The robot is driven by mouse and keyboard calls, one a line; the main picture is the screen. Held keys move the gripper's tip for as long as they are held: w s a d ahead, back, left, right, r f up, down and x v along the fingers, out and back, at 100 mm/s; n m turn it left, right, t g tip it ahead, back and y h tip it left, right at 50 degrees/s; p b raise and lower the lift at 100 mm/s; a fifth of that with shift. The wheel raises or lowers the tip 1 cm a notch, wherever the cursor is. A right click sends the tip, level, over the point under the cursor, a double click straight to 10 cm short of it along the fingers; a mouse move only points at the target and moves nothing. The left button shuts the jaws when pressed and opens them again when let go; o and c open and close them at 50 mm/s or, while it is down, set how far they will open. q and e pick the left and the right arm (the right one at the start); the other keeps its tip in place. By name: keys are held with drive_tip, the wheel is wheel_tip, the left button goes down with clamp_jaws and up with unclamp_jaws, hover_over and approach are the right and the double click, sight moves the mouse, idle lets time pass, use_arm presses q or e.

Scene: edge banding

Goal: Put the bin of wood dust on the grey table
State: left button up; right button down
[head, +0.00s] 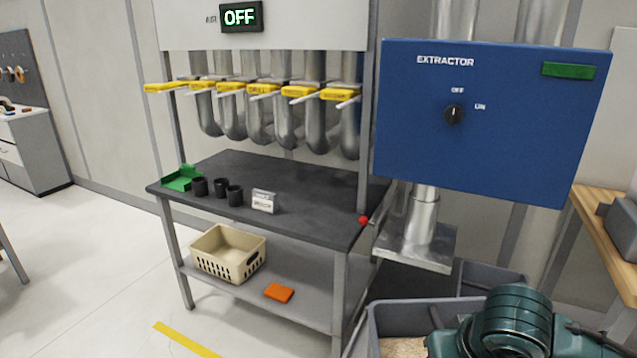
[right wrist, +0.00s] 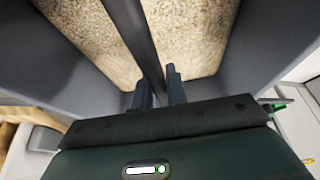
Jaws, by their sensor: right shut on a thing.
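The grey bin of wood dust (head: 372,335) is at the bottom of the head view, partly cut off and partly covered by my right arm. Its pale dust (right wrist: 195,30) fills much of the right wrist view. My right gripper (right wrist: 160,88) is shut on a dark bar that runs across the bin above the dust. In the head view the fingers are hidden behind my green arm. The table (head: 300,190) with a dark grey top and a grey frame stands beyond the bin, to its left. My left gripper is not in view.
On the tabletop are a green tray (head: 182,178), several black cups (head: 220,189) and a small white box (head: 264,201). The lower shelf holds a beige basket (head: 228,253) and an orange block (head: 279,293). A blue extractor box (head: 490,130) overhangs the right side. Another grey bin (head: 492,278) stands behind.

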drive_tip(key=shift+a+r, duration=0.1)
drive_tip(key=shift+r, duration=0.1)
idle(0.3)
drive_tip(key=a+r+n+g+y, duration=0.1)
drive_tip(key=a+r+n+y, duration=0.2)
drive_tip(key=a+r+n, duration=0.8)
drive_tip(key=w+a+f+n+g+y, duration=0.1)
drive_tip(key=w+a+f, duration=0.3)
drive_tip(key=a+f, duration=0.2)
drive_tip(key=s+d+r+m+t+h, duration=0.2)
drive_tip(key=s+d+r+m, duration=0.3)
drive_tip(key=d+r+m, duration=0.3)
drive_tip(key=w+a+r+m+h, duration=0.15)
drive_tip(key=w+a+m, duration=0.25)
drive_tip(key=w+a, duration=0.45)
drive_tip(key=s+d+f+n+g+y, duration=0.1)
drive_tip(key=s+f+n+g+y, duration=0.1)
drive_tip(key=f+n, duration=0.3)
drive_tip(key=s+d+f+n+g+y, duration=0.2)
drive_tip(key=f+n, duration=0.3)
drive_tip(key=n, duration=0.7)
drive_tip(key=shift+d, duration=0.15)
